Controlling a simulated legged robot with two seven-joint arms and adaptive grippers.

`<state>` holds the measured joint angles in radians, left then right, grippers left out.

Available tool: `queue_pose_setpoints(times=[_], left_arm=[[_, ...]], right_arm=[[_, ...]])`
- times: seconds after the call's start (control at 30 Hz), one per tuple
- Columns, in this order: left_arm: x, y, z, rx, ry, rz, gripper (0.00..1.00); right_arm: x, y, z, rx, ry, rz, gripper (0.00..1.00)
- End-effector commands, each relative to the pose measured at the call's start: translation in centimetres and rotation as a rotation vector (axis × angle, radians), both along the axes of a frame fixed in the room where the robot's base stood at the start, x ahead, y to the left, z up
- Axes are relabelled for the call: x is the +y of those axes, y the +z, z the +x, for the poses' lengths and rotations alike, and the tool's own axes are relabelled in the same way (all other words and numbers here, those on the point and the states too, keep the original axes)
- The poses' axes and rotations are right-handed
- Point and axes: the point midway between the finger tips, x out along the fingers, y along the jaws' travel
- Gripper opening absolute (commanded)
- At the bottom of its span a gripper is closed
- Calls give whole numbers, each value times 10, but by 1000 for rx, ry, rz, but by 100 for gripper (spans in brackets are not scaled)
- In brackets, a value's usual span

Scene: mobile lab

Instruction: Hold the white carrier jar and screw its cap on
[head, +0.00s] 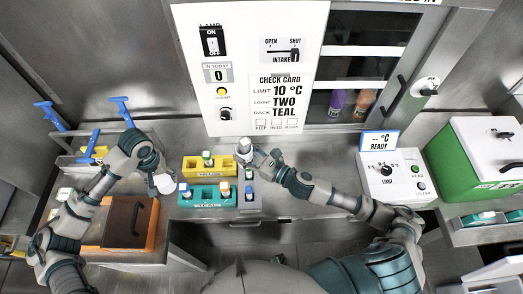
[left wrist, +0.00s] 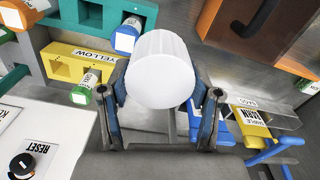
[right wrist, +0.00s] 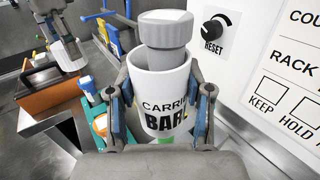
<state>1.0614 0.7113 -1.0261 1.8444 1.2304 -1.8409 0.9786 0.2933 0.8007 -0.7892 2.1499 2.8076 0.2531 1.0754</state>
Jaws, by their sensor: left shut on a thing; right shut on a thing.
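The white carrier jar (right wrist: 165,95), with black lettering on its side, is between the fingers of my right gripper (right wrist: 160,112), which is shut on it. A grey capped vessel (right wrist: 165,32) stands up out of its mouth. In the head view the jar (head: 244,158) is above the right end of the racks. My left gripper (left wrist: 158,100) is shut on the white cap (left wrist: 160,70), a ribbed round piece. In the head view the cap (head: 165,184) is left of the racks, well apart from the jar. The far finger contacts are partly hidden.
A yellow rack (head: 190,170) and a teal rack (head: 190,195) with several vials stand between the grippers. An orange case (head: 112,236) lies at left. The white control panel (head: 245,115) rises close behind the jar. A white device (head: 395,180) stands at right.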

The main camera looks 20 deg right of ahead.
Motion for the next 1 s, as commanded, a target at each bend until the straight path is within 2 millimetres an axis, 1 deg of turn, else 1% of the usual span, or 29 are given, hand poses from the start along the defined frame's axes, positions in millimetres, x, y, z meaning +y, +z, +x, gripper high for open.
queue_pose_setpoints(times=[0.03, 0.2, 0.43, 0.6, 0.9, 1.0], left_arm=[[0, 0, 0, 0, 0, 0, 45], [0, 0, 0, 0, 0, 0, 45], [0, 0, -1, 0, 0, 0, 45], [0, 0, -1, 0, 0, 0, 45], [0, 0, -1, 0, 0, 0, 45], [-3, 2, 2, -1, -1, -1, 45]], right_arm=[[7, 5, 2, -7, 47, -5, 0], [31, 12, 2, -8, 194, -2, 0], [54, 17, 2, -4, 335, 0, 0], [60, 18, 1, -1, 376, 0, 0], [61, 18, 1, 0, 379, 1, 0], [61, 18, 1, -1, 378, 1, 0]])
